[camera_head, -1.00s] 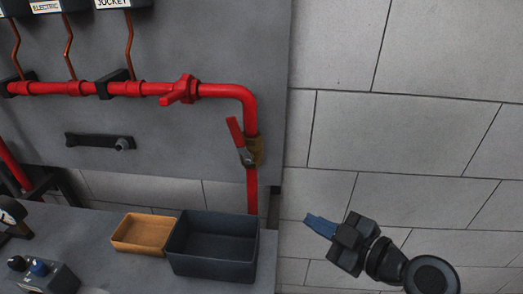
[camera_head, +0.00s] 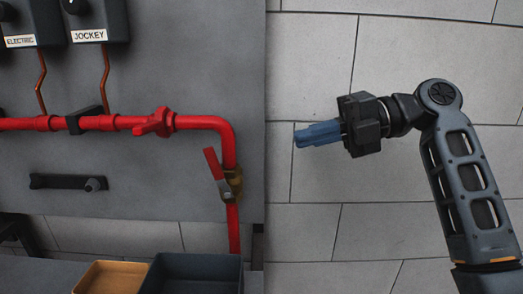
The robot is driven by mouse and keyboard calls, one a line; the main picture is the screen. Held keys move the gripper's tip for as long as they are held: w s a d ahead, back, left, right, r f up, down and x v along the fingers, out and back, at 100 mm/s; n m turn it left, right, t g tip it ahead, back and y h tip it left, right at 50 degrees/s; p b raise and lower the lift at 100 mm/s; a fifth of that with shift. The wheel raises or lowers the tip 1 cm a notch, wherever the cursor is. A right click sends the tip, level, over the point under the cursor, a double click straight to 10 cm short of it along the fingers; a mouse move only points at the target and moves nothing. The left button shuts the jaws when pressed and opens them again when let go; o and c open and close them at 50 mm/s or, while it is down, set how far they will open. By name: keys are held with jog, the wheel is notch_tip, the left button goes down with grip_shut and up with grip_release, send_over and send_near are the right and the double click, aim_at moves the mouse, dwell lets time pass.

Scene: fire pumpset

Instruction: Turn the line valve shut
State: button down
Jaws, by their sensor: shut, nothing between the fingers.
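A red pipe (camera_head: 200,122) runs along the grey panel, then bends down at the right. On its vertical part sits a brass valve body (camera_head: 232,183) with a red lever (camera_head: 213,166), which leans up and to the left, at a slant to the pipe. A red valve with a wing-like handle (camera_head: 155,122) sits on the horizontal part. I cannot tell from the view which of the two is the line valve. My gripper (camera_head: 299,138) is to the right of both, in front of the tiled wall, with blue fingers shut and empty, pointing left. It touches nothing.
A dark tray (camera_head: 193,262) and an orange-brown tray (camera_head: 103,277) stand on the bench below. A black bar with a knob (camera_head: 67,183) is on the panel. Boxes labelled ELECTRIC (camera_head: 28,22) and JOCKEY (camera_head: 97,20) hang above. Space between gripper and lever looks clear.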

aim_at(218, 173)
jog(key=p+x, duration=0.2)
jog(key=x, duration=1.1)
jog(key=shift+a, duration=0.25)
jog(key=shift+a, duration=0.1)
